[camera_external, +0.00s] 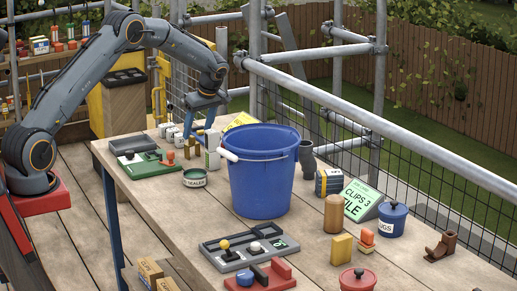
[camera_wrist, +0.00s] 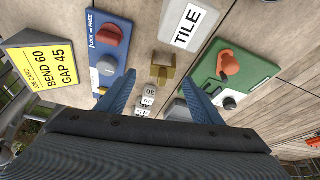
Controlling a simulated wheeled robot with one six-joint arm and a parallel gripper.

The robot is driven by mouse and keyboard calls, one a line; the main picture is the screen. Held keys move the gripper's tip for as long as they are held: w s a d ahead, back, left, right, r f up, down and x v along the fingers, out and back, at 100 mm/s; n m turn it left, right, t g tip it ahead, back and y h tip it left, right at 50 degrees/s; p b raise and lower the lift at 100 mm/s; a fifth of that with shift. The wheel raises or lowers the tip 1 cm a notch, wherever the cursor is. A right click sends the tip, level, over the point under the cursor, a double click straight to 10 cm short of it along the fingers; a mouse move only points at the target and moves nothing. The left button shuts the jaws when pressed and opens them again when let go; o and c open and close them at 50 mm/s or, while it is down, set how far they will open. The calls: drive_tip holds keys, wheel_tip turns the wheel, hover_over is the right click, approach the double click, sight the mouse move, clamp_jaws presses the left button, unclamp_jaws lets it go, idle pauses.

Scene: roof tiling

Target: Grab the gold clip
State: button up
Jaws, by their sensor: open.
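The gold clip (camera_wrist: 162,66) stands on the wooden table, ahead of my fingertips and roughly midway between them in the wrist view. In the external view a gold-brown piece (camera_external: 191,147), apparently this clip, shows below my gripper, partly hidden by the fingers. My gripper (camera_wrist: 158,78) is open, with its two blue fingers apart and nothing held between them. In the external view my gripper (camera_external: 202,122) points down over the table's far left part. I cannot tell the exact height of the fingertips above the clip.
A blue panel (camera_wrist: 108,50) lies left, a green panel (camera_wrist: 238,75) right, and a TILE sign (camera_wrist: 187,27) ahead.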

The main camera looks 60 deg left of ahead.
sight(192, 143)
drive_tip(key=p+x, duration=0.1)
drive_tip(key=x, duration=0.1)
drive_tip(key=p+x, duration=0.1)
drive_tip(key=x, duration=0.1)
drive_tip(key=p+x, duration=0.1)
drive_tip(key=x, duration=0.1)
drive_tip(key=shift+s+a+f, duration=0.1)
drive_tip(key=shift+s+a, duration=0.05)
drive_tip(key=shift+s, duration=0.2)
drive_tip(key=shift+a+f, duration=0.25)
drive_tip(key=shift+f, duration=0.35)
drive_tip(key=shift+c, duration=0.4)
drive_tip(key=c, duration=1.1)
